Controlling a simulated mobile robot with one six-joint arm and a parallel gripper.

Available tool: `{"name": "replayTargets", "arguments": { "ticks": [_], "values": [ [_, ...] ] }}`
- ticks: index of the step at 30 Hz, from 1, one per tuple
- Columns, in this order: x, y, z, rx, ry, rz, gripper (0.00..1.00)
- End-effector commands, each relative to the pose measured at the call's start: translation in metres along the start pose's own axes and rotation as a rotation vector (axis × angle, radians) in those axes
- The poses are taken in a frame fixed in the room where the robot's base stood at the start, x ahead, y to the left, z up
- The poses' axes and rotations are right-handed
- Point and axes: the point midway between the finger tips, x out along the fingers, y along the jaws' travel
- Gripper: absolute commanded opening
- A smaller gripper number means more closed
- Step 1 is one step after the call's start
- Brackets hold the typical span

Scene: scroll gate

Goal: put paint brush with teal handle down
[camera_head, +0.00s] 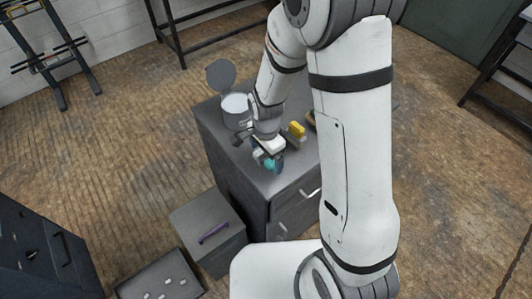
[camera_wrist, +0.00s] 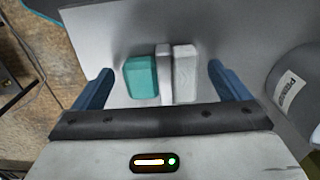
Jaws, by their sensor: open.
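The teal handle (camera_wrist: 141,77) of the paint brush shows between my gripper's fingers in the wrist view, nearer the left finger. A pale upright piece (camera_wrist: 184,73) stands just right of it; I cannot tell whether it is part of the brush. My gripper (camera_wrist: 162,78) is open, with clear gaps between both blue fingers and these pieces. In the head view the teal handle (camera_head: 274,163) is at my gripper (camera_head: 268,157), low over the front of the grey cabinet top (camera_head: 285,182). The contact under the brush is hidden.
An open can (camera_head: 236,111) with a raised lid stands at the cabinet's back left. A yellow-topped item (camera_head: 297,130) sits right of my gripper. A labelled grey container (camera_wrist: 297,90) is close on the right. A purple item (camera_head: 214,233) lies on a lower grey box (camera_head: 190,222).

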Motion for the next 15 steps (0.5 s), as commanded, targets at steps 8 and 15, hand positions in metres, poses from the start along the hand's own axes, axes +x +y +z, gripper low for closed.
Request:
{"name": "replayTargets", "arguments": {
  "ticks": [8,15],
  "values": [
    [-0.016,-0.001,-0.001,0.001,0.001,-0.005,0.96],
    [-0.05,0.005,-0.01,0.003,0.001,-0.004,0.96]
  ]
}}
